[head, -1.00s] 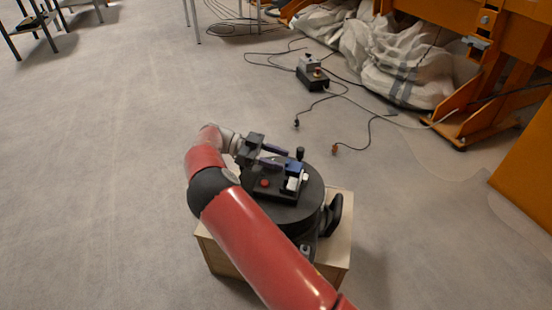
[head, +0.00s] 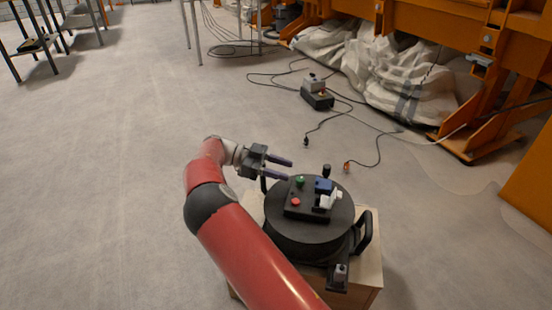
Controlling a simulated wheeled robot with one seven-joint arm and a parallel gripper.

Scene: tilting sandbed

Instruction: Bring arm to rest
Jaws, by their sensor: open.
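My gripper (head: 287,170) is at the end of my red arm, in the middle of the head view. Its two dark purple fingers are apart, point to the right, and hold nothing visible. It is just left of and behind a control box (head: 299,212) with a red button, a green button and a blue part. The box sits on a round black drum (head: 290,243) with side handles. I cannot tell how high the fingers are above the drum.
The drum stands on a wooden crate (head: 366,280). Behind lie a small black box (head: 317,98), loose cables (head: 372,165) and white sacks (head: 400,88) under an orange frame (head: 490,115). Metal-legged furniture (head: 42,43) stands far left. The floor at left is clear.

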